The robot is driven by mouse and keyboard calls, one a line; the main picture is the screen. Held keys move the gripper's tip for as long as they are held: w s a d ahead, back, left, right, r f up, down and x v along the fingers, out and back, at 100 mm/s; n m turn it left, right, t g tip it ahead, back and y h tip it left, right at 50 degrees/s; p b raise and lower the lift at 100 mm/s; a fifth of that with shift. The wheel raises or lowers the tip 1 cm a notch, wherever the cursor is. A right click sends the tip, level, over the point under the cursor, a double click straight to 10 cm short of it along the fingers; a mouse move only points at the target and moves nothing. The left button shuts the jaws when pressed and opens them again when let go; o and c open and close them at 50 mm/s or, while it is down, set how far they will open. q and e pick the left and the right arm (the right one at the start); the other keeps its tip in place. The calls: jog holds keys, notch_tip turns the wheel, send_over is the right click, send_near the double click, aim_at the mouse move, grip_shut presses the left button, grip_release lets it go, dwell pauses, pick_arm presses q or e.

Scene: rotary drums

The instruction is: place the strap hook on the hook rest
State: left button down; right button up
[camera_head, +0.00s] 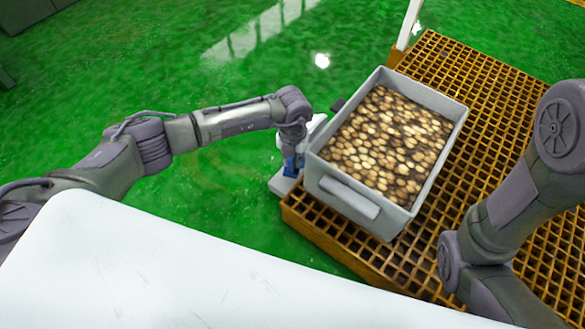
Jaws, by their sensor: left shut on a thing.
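My left gripper (292,158) points down just left of the grey bin, at the edge of the grating. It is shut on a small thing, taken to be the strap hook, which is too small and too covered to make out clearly. A small blue part (291,169) shows right at the fingertips. A pale grey stand (283,186) lies directly below and around it; whether this is the hook rest I cannot tell. My right arm comes in at the right, but its gripper is out of view.
A grey bin (338,187) full of round, tan pieces (388,140) stands on the orange-yellow grating (480,85), close to my left gripper. A white post (408,25) rises at the back. The green floor (215,85) is open to the left.

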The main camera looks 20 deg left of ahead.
aim_at(292, 166)
pick_arm(q)
notch_tip(292, 166, down, 3)
jog(key=shift+f+b, duration=0.15)
jog(key=shift+b, duration=0.85)
jog(key=shift+f, duration=0.3)
jog(key=shift+r, duration=0.2)
jog(key=shift+f, duration=0.2)
jog(key=c, duration=1.1)
grip_release()
jog(key=shift+r, duration=0.1)
